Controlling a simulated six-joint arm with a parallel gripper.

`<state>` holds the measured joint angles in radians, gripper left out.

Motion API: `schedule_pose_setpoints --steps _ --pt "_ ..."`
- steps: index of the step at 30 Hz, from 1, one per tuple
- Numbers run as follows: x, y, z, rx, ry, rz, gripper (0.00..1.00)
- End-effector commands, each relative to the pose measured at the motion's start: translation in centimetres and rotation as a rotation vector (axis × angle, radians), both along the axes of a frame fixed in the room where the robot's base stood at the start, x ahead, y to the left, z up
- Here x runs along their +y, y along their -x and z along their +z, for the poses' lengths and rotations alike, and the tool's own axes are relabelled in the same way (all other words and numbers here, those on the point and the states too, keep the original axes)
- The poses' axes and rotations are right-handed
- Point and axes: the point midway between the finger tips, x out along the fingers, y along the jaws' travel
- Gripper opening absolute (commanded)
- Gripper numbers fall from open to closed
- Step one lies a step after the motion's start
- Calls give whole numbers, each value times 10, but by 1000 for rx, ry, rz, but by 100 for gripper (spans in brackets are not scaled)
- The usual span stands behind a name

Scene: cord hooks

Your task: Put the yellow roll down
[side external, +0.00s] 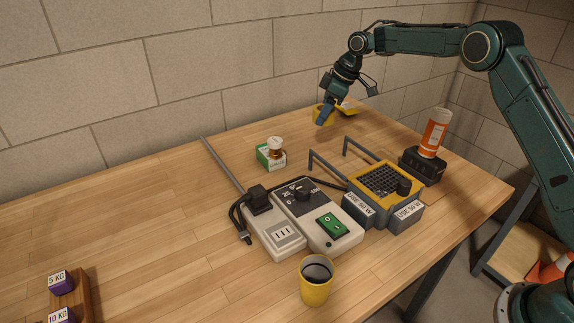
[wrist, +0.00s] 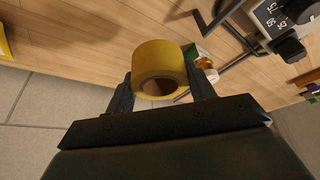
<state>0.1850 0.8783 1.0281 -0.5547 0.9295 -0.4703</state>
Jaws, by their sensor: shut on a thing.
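The yellow roll (wrist: 155,60) is a ring of tape with a hollow core, held between the two fingers of my gripper (wrist: 160,85) in the wrist view. In the side external view my gripper (side external: 325,117) is at the far back of the table, near the wall. I cannot tell whether the roll touches the table.
A small green-and-white box (side external: 270,158), a power strip (side external: 283,236), a controller (side external: 318,215), a yellow-topped heater unit (side external: 385,180) and a yellow cup (side external: 316,284) stand nearer. An orange-and-white canister (side external: 435,133) sits at right. The table's left is mostly clear.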

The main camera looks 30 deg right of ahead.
Motion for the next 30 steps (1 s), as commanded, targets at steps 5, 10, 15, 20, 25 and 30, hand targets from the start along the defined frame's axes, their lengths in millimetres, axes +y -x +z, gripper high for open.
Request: schedule_pose_setpoints --steps 5,10,15,20,25,30 --pt "70 -2 11 -2 0 9 31" --pt "132 4 20 -2 0 9 31" --pt "193 16 29 -2 1 10 31" --pt "248 32 38 -2 0 9 31" --pt "304 55 48 -2 1 10 31" --pt "357 84 57 -1 1 10 31"
